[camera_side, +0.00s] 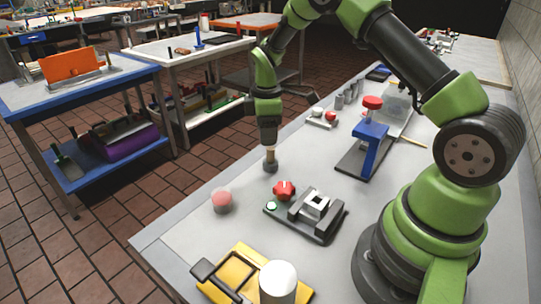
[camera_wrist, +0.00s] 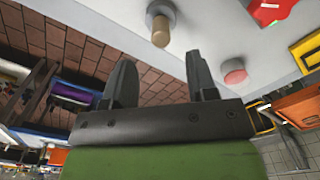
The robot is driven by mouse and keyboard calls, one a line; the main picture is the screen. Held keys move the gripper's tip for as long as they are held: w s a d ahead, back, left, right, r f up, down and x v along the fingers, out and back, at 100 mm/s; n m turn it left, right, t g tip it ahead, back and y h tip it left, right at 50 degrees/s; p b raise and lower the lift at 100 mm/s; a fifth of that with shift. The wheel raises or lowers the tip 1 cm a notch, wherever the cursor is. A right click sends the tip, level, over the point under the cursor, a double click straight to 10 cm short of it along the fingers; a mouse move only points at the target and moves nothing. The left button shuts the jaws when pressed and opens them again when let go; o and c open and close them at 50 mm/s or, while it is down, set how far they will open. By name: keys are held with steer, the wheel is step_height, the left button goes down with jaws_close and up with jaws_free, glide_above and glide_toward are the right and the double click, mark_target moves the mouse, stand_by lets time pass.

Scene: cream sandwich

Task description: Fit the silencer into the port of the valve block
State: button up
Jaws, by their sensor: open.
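The silencer, a tan cylinder on a wider grey base (camera_side: 270,165), stands upright on the table. It also shows in the wrist view (camera_wrist: 161,32), beyond my fingertips and roughly in line with the gap between them. My gripper (camera_side: 268,143) is directly above it, pointing down, open and empty; both fingers show in the wrist view (camera_wrist: 160,60). What looks like the valve block (camera_side: 317,203), a grey block with a pale square top, sits in a dark fixture to the right and nearer the camera. I cannot make out its port.
Beside the block are a red knob (camera_side: 284,189) and a green button (camera_side: 271,206). A red-topped round piece (camera_side: 222,201) stands left. A yellow fixture (camera_side: 240,268) and white cylinder (camera_side: 278,282) are in front. A blue stand (camera_side: 369,150) rises behind right.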

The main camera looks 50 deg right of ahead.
mark_target(270, 148)
steer(key=f, duration=0.5)
steer(key=shift+s+d+f, duration=0.2)
steer(key=shift+s, duration=0.2)
jaws_close()
